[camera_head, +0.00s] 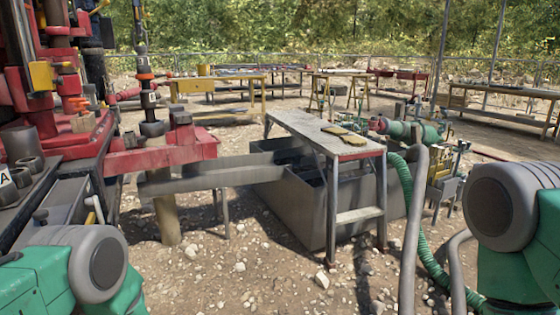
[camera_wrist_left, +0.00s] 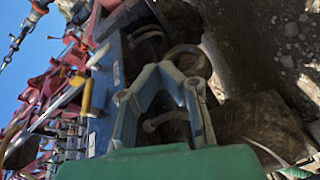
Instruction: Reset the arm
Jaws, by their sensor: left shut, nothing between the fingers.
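My left gripper (camera_wrist_left: 160,70) shows in the left wrist view, with its pale grey fingers brought together at the tips and nothing between them. It points toward dark equipment and a blue-grey panel (camera_wrist_left: 102,95), with stony ground to the right. In the head view, a green and grey part of my left arm (camera_head: 85,268) is at the lower left, and part of my right arm (camera_head: 510,215) is at the lower right. Neither gripper shows in the head view.
A grey tank (camera_head: 290,212) stands mid-scene with a narrow bench (camera_head: 310,127) over it, carrying yellow gloves (camera_head: 344,134). A red drill rig (camera_head: 165,155) stands left. A green hose (camera_head: 405,190) runs right of the tank. Stony ground lies open in front.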

